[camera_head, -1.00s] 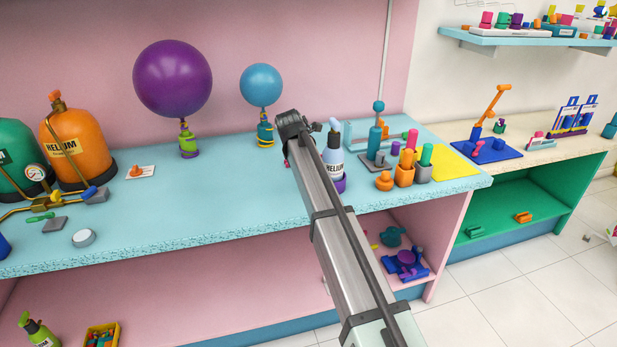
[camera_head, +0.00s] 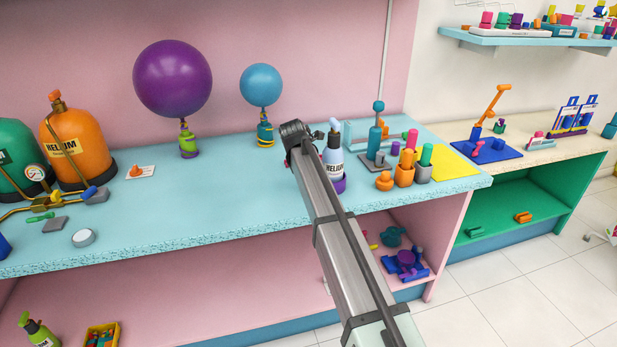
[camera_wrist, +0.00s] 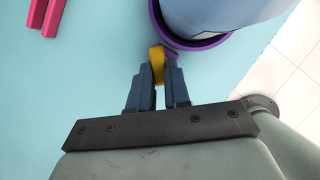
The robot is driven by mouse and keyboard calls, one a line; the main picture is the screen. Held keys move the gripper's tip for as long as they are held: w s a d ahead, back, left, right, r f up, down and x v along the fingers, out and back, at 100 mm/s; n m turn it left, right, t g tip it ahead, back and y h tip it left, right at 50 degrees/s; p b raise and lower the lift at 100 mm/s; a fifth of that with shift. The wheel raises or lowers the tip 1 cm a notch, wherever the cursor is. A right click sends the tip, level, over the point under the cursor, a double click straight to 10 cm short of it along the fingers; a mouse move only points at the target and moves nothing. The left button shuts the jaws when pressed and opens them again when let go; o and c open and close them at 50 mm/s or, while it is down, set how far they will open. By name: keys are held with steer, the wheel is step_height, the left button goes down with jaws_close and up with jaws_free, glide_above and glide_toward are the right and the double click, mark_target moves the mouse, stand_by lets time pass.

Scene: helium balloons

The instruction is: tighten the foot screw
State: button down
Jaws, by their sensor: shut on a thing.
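In the wrist view, my gripper (camera_wrist: 158,80) is shut on a small yellow piece, the foot screw (camera_wrist: 156,60), held between its two dark blue fingers. The screw sits at the edge of a purple ring-shaped foot (camera_wrist: 207,43), which goes around the base of a pale blue bottle (camera_wrist: 215,12). In the head view the white and blue bottle labelled HELIUM (camera_head: 334,160) stands upright in the purple foot (camera_head: 340,184). There my arm hides the gripper and the screw.
Two pink bars (camera_wrist: 44,15) lie left of the gripper in the wrist view. An orange and a grey holder with pegs (camera_head: 404,174) stand right of the bottle. Two balloons (camera_head: 173,78) stand behind on the left.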

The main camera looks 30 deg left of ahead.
stand_by(0.4)
steer(key=m+h, duration=0.1)
steer(key=m, duration=0.3)
steer(key=shift+w+a+m+g+h, duration=0.15)
steer(key=shift+a+m+g+h, duration=0.25)
steer(key=m, duration=0.1)
steer(key=m+g+h, duration=0.1)
steer(key=m, duration=0.3)
steer(key=shift+w+a, duration=0.25)
steer(key=m, duration=0.1)
steer(key=m+g+h, duration=0.1)
steer(key=m, duration=0.1)
steer(key=m+g, duration=0.1)
steer(key=shift+w+m, duration=0.25)
steer(key=shift+m, duration=0.15)
steer(key=shift+w+m+g, duration=0.15)
steer(key=shift+m+g, duration=0.45)
steer(key=shift+m, duration=1.1)
steer(key=c, duration=1.4)
jaws_free()
steer(key=shift+o, duration=0.2)
